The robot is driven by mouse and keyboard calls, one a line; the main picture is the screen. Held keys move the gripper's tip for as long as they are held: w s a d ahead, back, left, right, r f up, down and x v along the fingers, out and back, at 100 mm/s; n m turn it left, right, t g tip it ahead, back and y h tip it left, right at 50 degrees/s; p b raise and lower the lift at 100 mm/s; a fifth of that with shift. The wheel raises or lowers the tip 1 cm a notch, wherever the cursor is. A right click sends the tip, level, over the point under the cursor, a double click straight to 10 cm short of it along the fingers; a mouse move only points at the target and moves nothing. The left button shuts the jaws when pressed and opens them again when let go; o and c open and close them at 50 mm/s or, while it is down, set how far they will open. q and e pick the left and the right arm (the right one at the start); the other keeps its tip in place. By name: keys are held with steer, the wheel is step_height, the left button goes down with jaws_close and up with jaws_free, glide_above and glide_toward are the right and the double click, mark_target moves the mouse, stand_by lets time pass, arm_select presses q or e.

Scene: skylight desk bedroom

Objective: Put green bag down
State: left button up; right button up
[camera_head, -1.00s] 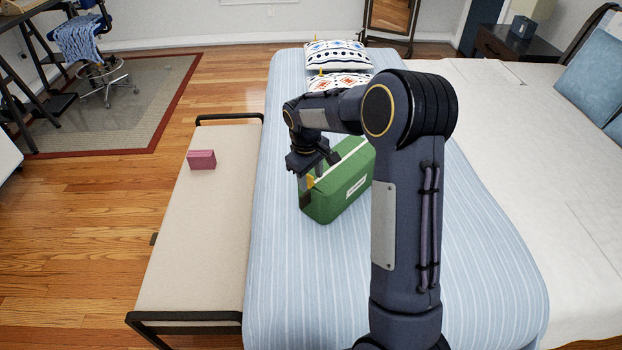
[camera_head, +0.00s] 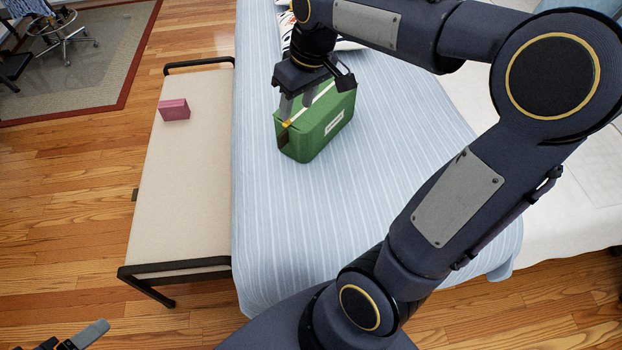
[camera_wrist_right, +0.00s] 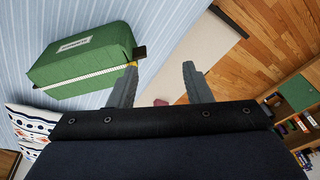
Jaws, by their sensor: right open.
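The green bag (camera_head: 318,125) stands upright on the blue striped bed cover (camera_head: 300,220), near the bed's left edge. It has a white label, a pale zip line and a yellow tab. My right gripper (camera_head: 296,103) is open just above the bag's top, at its near left end. In the right wrist view the bag (camera_wrist_right: 85,60) lies left of my open right fingers (camera_wrist_right: 160,75), with the left fingertip by the yellow tab. Nothing shows between the fingertips. Part of my left gripper (camera_head: 82,336) shows at the bottom left corner, mostly cut off.
A beige bench (camera_head: 185,195) with a black frame stands along the bed's left side, with a pink box (camera_head: 174,109) on it. Patterned pillows (camera_wrist_right: 38,122) lie beyond the bag. The striped cover in front of the bag is clear.

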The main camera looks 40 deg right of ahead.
steer(key=s+a+f+m+t+y, duration=0.1)
steer(key=s+a, duration=0.3)
steer(key=s, duration=0.4)
steer(key=s+a+f+m+t+y, duration=0.1)
steer(key=s+a+f+m+t, duration=0.1)
steer(key=s+a, duration=0.3)
steer(key=s+f, duration=0.1)
steer(key=s, duration=0.3)
steer(key=shift+f+y, duration=0.25)
steer(key=shift+y, duration=0.05)
